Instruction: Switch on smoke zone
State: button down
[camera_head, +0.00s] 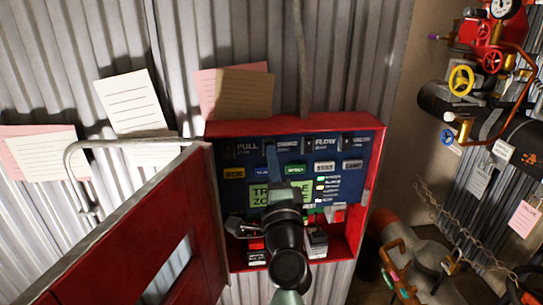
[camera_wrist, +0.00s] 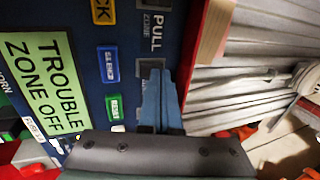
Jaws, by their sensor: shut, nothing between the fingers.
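A red alarm box (camera_head: 295,127) hangs open on the corrugated wall with a blue panel inside. A row of labelled switches runs along the panel's top: pull zone (camera_head: 240,148), then one with a blurred label (camera_head: 287,145) that looks like smoke zone, then flow zone (camera_head: 325,144). My gripper (camera_head: 271,150) is shut and empty, its blue fingertips at the switch left of the blurred label. In the wrist view the fingertips (camera_wrist: 154,74) overlap a dark switch (camera_wrist: 149,66) beside the pull zone label (camera_wrist: 154,25); whether they touch is unclear. The fingers hide part of this area.
The green display (camera_wrist: 42,80) reads "TROUBLE ZONE OFF". Coloured buttons, including a blue one (camera_wrist: 108,66) and a green one (camera_wrist: 114,106), lie below the switches. The box's red door (camera_head: 150,235) stands open on the left. Pipes with a yellow valve wheel (camera_head: 461,80) stand at right.

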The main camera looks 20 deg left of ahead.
jog(key=shift+w+a, duration=0.1)
jog(key=shift+w, duration=0.1)
jog(key=shift+r, duration=0.15)
jog(key=r+p, duration=0.1)
jog(key=p, duration=0.3)
jog(key=shift+w+r+g, duration=0.1)
jog(key=shift+g, duration=0.2)
jog(key=shift+f, duration=0.35)
